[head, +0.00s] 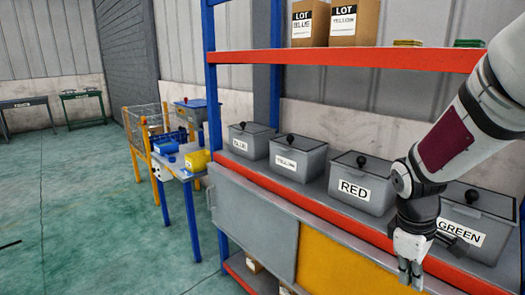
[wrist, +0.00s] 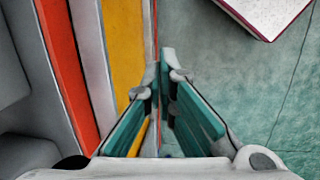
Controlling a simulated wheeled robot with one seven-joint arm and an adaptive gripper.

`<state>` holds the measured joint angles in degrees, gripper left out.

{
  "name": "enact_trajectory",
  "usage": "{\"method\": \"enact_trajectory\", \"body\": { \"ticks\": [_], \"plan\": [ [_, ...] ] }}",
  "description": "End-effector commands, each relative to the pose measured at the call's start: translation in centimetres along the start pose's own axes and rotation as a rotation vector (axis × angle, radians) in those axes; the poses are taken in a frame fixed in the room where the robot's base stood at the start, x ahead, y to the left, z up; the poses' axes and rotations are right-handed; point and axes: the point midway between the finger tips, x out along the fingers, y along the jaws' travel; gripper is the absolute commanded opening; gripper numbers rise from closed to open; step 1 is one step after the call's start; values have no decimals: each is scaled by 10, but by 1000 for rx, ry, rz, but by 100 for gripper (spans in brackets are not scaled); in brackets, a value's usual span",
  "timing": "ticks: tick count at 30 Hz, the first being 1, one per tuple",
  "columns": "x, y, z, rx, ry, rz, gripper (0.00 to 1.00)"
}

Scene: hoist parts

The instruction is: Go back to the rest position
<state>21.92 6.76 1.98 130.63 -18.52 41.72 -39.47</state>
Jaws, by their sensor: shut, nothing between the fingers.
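My gripper (head: 411,272) hangs pointing down at the right of the head view, in front of the shelf's lower red edge. It is shut and empty. In the wrist view its two green-padded fingers (wrist: 160,90) are close together, with the shelf front on their left and the green floor below and on their right. The grey bins labelled RED (head: 362,184) and GREEN (head: 477,222) stand on the shelf behind it. My arm covers part of the GREEN bin.
Two more lidded grey bins (head: 250,140) (head: 297,158) stand farther left on the shelf. Cardboard boxes (head: 354,22) sit on the upper red shelf (head: 350,60). A blue-legged table (head: 181,172) with a yellow bin (head: 197,161) stands beyond.

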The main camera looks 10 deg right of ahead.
Motion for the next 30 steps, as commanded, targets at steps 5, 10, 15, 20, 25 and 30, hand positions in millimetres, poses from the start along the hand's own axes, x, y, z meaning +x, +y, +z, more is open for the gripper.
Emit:
{"method": "enact_trajectory", "body": {
  "ticks": [5, 10, 15, 20, 25, 30],
  "plan": [
    [-71, -40, 6, 157, 92, 44, 0],
    [-123, -82, 17, 305, 192, 49, 0],
    [-163, -128, 34, 440, 301, 20, 0],
    [-187, -165, 50, 538, 386, -28, 0],
    [-197, -187, 60, 596, 435, -70, 0],
    [-199, -192, 63, 612, 446, -83, 0]
  ]
}}
